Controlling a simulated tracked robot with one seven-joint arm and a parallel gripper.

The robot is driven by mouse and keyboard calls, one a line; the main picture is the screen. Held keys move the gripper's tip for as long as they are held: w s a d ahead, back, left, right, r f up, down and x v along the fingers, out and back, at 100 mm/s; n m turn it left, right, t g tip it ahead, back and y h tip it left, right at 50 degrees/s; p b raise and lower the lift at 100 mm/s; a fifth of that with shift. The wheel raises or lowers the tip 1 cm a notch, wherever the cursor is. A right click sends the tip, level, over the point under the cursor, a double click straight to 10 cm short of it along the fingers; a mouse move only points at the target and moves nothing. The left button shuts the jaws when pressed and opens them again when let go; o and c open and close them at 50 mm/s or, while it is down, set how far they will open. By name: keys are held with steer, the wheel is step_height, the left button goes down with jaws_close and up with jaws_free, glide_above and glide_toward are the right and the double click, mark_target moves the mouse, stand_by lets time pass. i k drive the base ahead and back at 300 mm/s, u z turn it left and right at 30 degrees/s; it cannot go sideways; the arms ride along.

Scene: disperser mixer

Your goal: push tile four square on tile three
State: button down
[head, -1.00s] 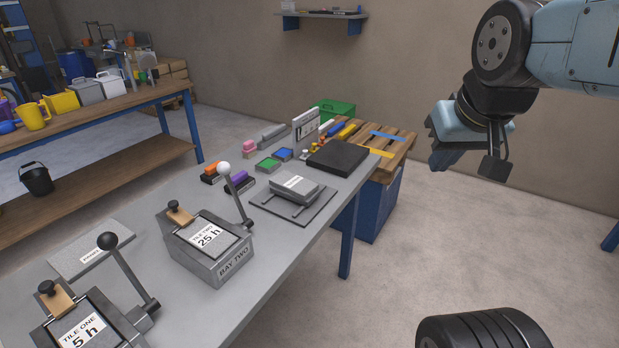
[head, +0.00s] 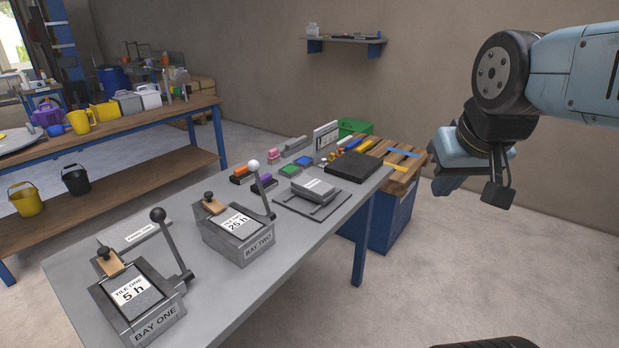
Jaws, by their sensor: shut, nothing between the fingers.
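Two grey tiles (head: 314,189) lie one on the other on a dark plate with rails (head: 297,205), at the right part of the grey table. The upper tile carries a white label too small to read, so I cannot tell which is tile three or four. The upper one looks slightly off the lower one. My gripper (head: 449,187) hangs in the air right of the table, well apart from the tiles. It is shut and empty.
The grey table (head: 84,254) also holds bay one (head: 152,321) and bay two (head: 257,248), each with an upright lever. A black slab (head: 353,167) lies beyond the tiles. A pallet (head: 403,176) on a blue box stands behind.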

mark_target(319, 188)
steer(key=u, duration=0.05)
steer(key=i, duration=0.9)
steer(key=z, duration=0.1)
